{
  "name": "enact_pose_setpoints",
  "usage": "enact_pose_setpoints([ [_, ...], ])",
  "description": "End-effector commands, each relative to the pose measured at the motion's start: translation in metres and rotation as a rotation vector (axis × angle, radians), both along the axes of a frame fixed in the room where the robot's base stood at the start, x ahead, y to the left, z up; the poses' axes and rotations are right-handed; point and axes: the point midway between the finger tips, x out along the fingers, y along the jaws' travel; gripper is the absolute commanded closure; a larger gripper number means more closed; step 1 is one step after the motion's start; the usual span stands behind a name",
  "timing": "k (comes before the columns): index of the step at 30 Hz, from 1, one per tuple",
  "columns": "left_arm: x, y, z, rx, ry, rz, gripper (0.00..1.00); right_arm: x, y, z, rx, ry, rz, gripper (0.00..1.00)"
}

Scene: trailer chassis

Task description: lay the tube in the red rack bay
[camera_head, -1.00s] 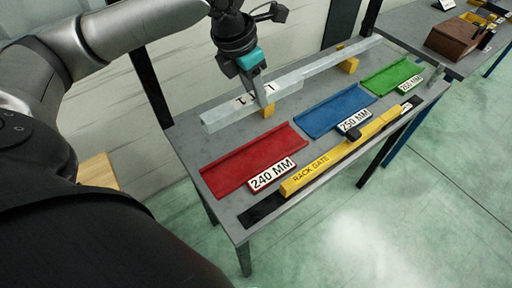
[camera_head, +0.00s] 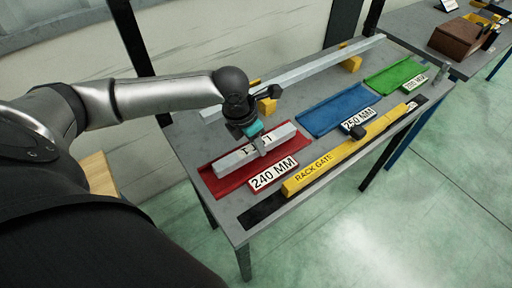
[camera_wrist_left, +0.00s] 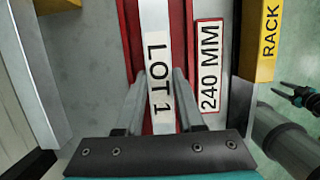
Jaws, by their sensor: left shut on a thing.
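The tube (camera_head: 232,162) is a short grey square bar with a "LOT 1" label, lying lengthwise along the red rack bay (camera_head: 212,186). My left gripper (camera_head: 262,153) is shut on the tube near its middle. In the left wrist view the tube (camera_wrist_left: 158,75) sits between the two fingers, with red bay walls (camera_wrist_left: 128,40) showing along both sides. The bay's "240 MM" plate (camera_head: 272,173) is just in front. I cannot tell whether the tube touches the bay floor. A dark part at the wrist view's right edge looks like my right gripper (camera_wrist_left: 296,95); its jaws are unclear.
The yellow rack gate (camera_head: 330,165) runs along the table front. The blue bay (camera_head: 335,108) and green bay (camera_head: 395,76) are empty. A long grey bar (camera_head: 320,69) lies behind on yellow blocks (camera_head: 351,64). A brown box (camera_head: 458,38) stands on another table.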

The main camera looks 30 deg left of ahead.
Motion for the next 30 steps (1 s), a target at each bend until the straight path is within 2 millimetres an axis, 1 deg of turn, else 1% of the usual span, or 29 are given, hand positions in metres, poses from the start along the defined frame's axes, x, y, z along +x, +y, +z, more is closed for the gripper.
enact_pose_setpoints([
  [1, 0.0002, 0.0, -0.0099, 0.0, 0.0, 0.001, 1.0, 0.0, -0.0001, -0.0028, 0.0, 0.0, 0.0, 0.5],
  [3, 0.0002, -0.0005, -0.0172, -0.002, 0.0, 0.001, 1.0, -0.0001, -0.0001, -0.0039, 0.0, 0.0, 0.0, 0.5],
  [13, 0.0008, 0.0001, -0.0193, 0.0, -0.003, 0.0, 1.0, -0.0001, -0.0002, -0.0035, 0.0, 0.0, 0.0, 0.5],
  [14, 0.0001, 0.0003, -0.0198, 0.001, 0.0, 0.0, 0.6, -0.0002, -0.0002, -0.0034, 0.0, 0.0, 0.0, 0.5],
  [15, 0.0002, 0.0003, -0.0196, 0.001, 0.0, 0.0, 0.55, -0.0002, -0.0002, -0.0034, 0.0, 0.0, 0.0, 0.5],
  [21, 0.0002, 0.0002, -0.0195, 0.001, 0.0, 0.0, 0.33, -0.0002, -0.0002, -0.0034, 0.0, 0.0, 0.0, 0.5],
  [27, 0.0002, 0.0002, -0.0194, 0.001, 0.0, 0.0, 0.33, -0.0001, -0.0003, -0.0034, 0.0, 0.0, 0.0, 0.5],
  [30, -0.0001, 0.0004, -0.0161, 0.001, -0.001, -0.001, 0.33, -0.0002, -0.0003, -0.0028, 0.0, 0.0, 0.0, 0.5],
])
